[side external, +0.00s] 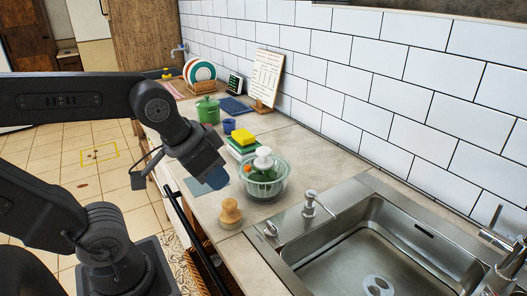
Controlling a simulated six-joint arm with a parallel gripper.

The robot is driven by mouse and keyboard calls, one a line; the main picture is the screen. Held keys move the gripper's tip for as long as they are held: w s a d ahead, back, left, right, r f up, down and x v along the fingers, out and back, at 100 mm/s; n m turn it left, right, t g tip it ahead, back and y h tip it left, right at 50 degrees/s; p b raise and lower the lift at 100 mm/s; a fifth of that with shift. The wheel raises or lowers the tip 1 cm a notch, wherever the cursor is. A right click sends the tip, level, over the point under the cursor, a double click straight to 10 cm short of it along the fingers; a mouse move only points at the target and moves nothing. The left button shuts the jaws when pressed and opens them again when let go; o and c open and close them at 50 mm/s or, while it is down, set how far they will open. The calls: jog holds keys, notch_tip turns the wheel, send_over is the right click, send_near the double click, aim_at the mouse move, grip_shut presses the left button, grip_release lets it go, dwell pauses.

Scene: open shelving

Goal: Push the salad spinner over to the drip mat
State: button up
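The salad spinner (279,187) is a clear bowl with a green inside and a white knob on top. It stands upright on the counter, left of the sink. My gripper (216,179) points down over the counter, just left of the spinner, with a visible gap between them. Its fingers are small and dark, so I cannot tell whether they are open. A flat grey-blue patch (194,188) lies under and beside the gripper, partly hidden by it; it may be the drip mat. A flat dark blue item (238,108) lies farther back; I cannot tell which is the mat.
A wooden brush (230,212) stands near the front edge. A yellow sponge (242,137) on a green stack, a blue cup (229,126) and a green pot (207,110) stand behind. The steel sink (375,210) is at right, with a soap pump (309,204) at its rim.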

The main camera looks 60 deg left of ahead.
aim_at(263, 150)
jog(key=o, duration=0.7)
jog(key=w+a+r+n, duration=0.1)
jog(key=w+a+n, duration=0.1)
jog(key=w, duration=0.1)
jog(key=w+a+r+n+g+y, duration=0.1)
jog(key=w+n, duration=0.1)
jog(key=w, duration=0.2)
jog(key=w+a+r+n+y, duration=0.1)
jog(key=w+a+n, duration=0.1)
jog(key=w, duration=0.1)
jog(key=shift+w+a+g, duration=0.35)
jog(key=shift+g, duration=0.05)
jog(key=o, duration=0.4)
jog(key=w+a+n, duration=0.2)
jog(key=w, duration=0.1)
jog(key=w+a+f+n+g+y, duration=0.1)
jog(key=w+a+n, duration=0.1)
jog(key=w+a, duration=0.1)
jog(key=w+a+f+n+g+y, duration=0.1)
jog(key=w+a+n, duration=0.1)
jog(key=w+a, duration=0.1)
jog(key=shift+w+a+n, duration=0.15)
jog(key=shift+w+n, duration=0.25)
jog(key=shift+w, duration=0.35)
jog(key=shift+f, duration=0.1)
jog(key=x, duration=1.3)
jog(key=shift+a+f, duration=0.1)
jog(key=shift+f, duration=0.25)
jog(key=shift+c, duration=0.2)
grip_shut()
